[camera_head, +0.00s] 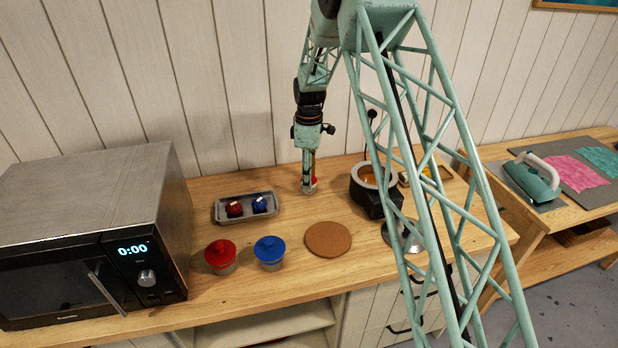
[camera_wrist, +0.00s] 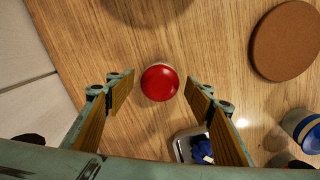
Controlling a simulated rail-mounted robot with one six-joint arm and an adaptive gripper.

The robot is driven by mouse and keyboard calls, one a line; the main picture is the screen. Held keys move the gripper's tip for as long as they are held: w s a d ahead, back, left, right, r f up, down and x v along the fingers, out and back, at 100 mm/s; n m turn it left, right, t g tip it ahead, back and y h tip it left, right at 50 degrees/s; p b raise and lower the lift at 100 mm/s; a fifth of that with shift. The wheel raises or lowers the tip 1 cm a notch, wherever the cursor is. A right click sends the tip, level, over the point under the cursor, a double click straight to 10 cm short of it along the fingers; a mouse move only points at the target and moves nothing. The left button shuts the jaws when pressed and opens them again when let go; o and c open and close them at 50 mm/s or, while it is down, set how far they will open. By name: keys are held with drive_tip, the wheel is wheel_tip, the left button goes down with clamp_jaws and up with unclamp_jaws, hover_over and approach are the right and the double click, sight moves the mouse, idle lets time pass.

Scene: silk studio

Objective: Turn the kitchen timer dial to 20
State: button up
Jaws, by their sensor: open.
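A small round red thing with a pale base (camera_wrist: 160,82) stands on the wooden counter, seen from above in the wrist view. It may be the kitchen timer, but I see no numbers or pointer on it. In the head view, only a bit of red (camera_head: 314,181) shows beside my fingertips. My gripper (camera_head: 307,188) points down over the back of the counter. In the wrist view, its fingers (camera_wrist: 160,90) are open to either side of the red thing, with gaps on both sides. A microwave (camera_head: 90,235) at the left has a lit 0:00 display and a round knob (camera_head: 147,278).
A grey tray (camera_head: 222,216) holds small red and blue items. A red-lidded jar (camera_head: 220,253), a blue-lidded jar (camera_head: 270,250) and a cork mat (camera_head: 328,239) stand in front. A dark pot (camera_head: 368,200) is close on the right. My arm hides part of the right side.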

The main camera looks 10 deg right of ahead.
drive_tip(key=shift+c, duration=0.7)
drive_tip(key=c, duration=0.7)
drive_tip(key=shift+m, duration=0.6)
drive_tip(key=m+b, duration=0.1)
drive_tip(key=m, duration=0.3)
drive_tip(key=m+b, duration=0.1)
drive_tip(key=m, duration=0.3)
drive_tip(key=shift+m, duration=0.3)
idle(1.0)
drive_tip(key=o, duration=0.8)
